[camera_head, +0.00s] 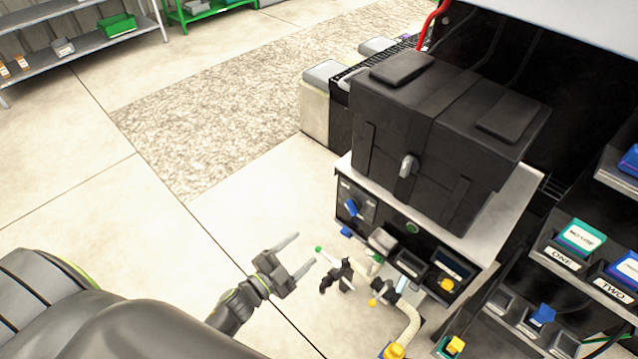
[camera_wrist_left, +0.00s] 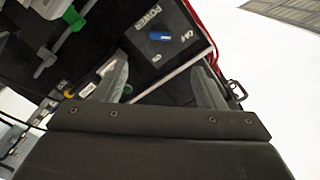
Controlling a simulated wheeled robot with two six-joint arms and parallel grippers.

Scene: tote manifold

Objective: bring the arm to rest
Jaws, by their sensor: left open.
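My left arm comes in from the lower left in the head view. Its gripper (camera_head: 306,250) is open, with the two grey fingers apart and nothing between them. It is over the floor, left of the front panel of the machine (camera_head: 410,245). In the left wrist view the open fingers (camera_wrist_left: 165,78) show in front of a dark panel with a blue knob (camera_wrist_left: 160,36) marked POWER. The blue knob also shows in the head view (camera_head: 352,207). The fingers appear clear of the knob. My right gripper is not in view.
A black tote (camera_head: 430,140) with a grey latch sits on top of the machine. A valve with a green-tipped white lever (camera_head: 333,255) and a ribbed hose (camera_head: 408,325) stick out close to my left gripper. Labelled bins (camera_head: 580,238) stand at right. The floor at left is clear.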

